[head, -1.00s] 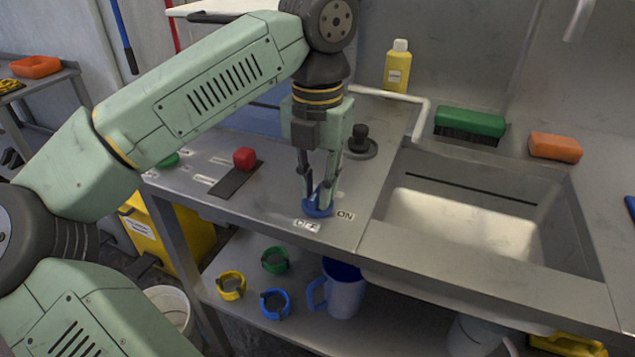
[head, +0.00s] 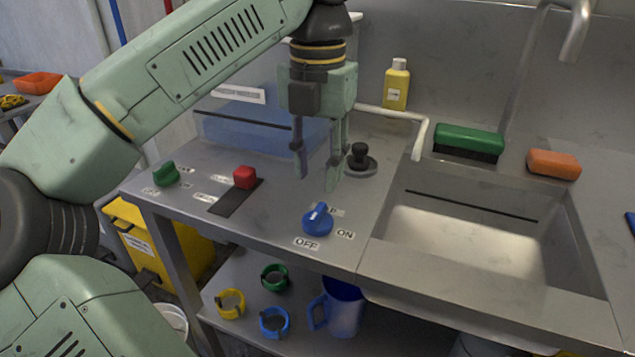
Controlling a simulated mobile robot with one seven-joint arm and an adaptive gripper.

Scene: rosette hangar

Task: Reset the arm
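My gripper (head: 317,178) hangs fingers down above the steel counter (head: 280,228). Its two fingers are apart with nothing between them. A blue knob (head: 317,220) sits on the counter below and a little in front of the fingertips, clear of them. The knob stands by labels reading "OFF" and "ON", and its pale pointer mark is toward the back, with a partly readable label beside it. My arm reaches in from the left and hides part of the wall.
A red block (head: 244,177) on a dark slot, a green knob (head: 166,173) and a black knob (head: 359,157) rise from the counter. A sink (head: 460,235), green brush (head: 468,141), orange sponge (head: 554,164) and yellow bottle (head: 396,84) are at right. A blue mug (head: 343,307) and rings are below.

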